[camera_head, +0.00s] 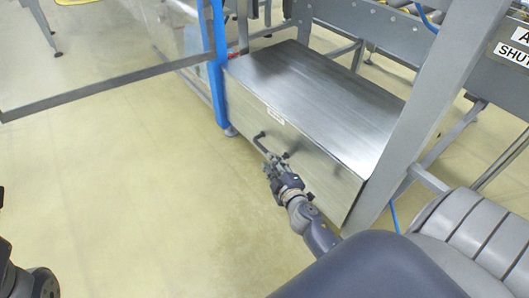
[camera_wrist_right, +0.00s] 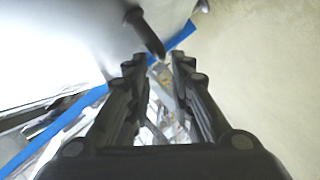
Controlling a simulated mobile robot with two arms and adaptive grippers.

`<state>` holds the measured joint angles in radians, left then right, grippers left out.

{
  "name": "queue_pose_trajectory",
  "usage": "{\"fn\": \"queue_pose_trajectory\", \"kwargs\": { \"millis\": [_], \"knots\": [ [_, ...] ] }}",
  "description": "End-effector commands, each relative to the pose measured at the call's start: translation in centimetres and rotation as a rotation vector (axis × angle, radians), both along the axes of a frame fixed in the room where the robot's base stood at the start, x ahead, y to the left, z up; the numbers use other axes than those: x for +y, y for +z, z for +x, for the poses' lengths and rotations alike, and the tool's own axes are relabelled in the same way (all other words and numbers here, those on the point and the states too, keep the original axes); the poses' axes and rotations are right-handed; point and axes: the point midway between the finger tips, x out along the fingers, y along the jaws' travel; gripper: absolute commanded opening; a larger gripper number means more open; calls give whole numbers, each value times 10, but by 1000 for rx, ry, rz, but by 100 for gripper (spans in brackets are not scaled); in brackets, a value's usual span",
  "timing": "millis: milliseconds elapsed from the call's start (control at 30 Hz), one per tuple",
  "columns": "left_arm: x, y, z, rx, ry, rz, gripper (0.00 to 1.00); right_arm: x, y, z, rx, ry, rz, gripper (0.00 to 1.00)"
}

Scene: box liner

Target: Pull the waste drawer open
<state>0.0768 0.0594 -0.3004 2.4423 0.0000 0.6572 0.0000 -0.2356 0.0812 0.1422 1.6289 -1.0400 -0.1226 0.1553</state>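The waste drawer (camera_head: 300,160) is a brushed-metal box front with a small white label and a dark bar handle (camera_head: 262,143). It looks closed, with its front flush under the metal top. My right gripper (camera_head: 271,163) is at the handle, in front of the drawer. In the right wrist view, its two fingers (camera_wrist_right: 160,68) stand apart with a gap between them. The dark handle (camera_wrist_right: 150,35) shows just beyond the fingertips, near the left finger. I cannot tell whether they touch. My left gripper is not in view.
A blue post (camera_head: 216,70) stands at the drawer's left end, beside a clear panel (camera_head: 110,45). A grey slanted beam (camera_head: 425,110) rises at its right. Grey conveyor framing is behind. The pale floor (camera_head: 150,190) in front of the drawer is clear.

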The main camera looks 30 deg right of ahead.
Motion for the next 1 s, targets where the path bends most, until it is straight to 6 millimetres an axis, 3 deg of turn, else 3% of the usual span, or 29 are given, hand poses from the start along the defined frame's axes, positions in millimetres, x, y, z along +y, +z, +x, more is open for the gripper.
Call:
{"fn": "queue_pose_trajectory", "kwargs": {
  "millis": [200,400,600,867,900,1000],
  "knots": [
    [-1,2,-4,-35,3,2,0,-11,-11,41,-1,0,0,21],
    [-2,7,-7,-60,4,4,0,-18,-17,68,0,0,-1,21],
    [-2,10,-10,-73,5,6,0,-20,-19,79,1,-1,1,21],
    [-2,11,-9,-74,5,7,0,-21,-18,80,1,-1,2,21],
    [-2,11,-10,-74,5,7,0,-21,-18,80,1,-1,2,19],
    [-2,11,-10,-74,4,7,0,-21,-18,80,1,-1,2,0]
  ]
}}
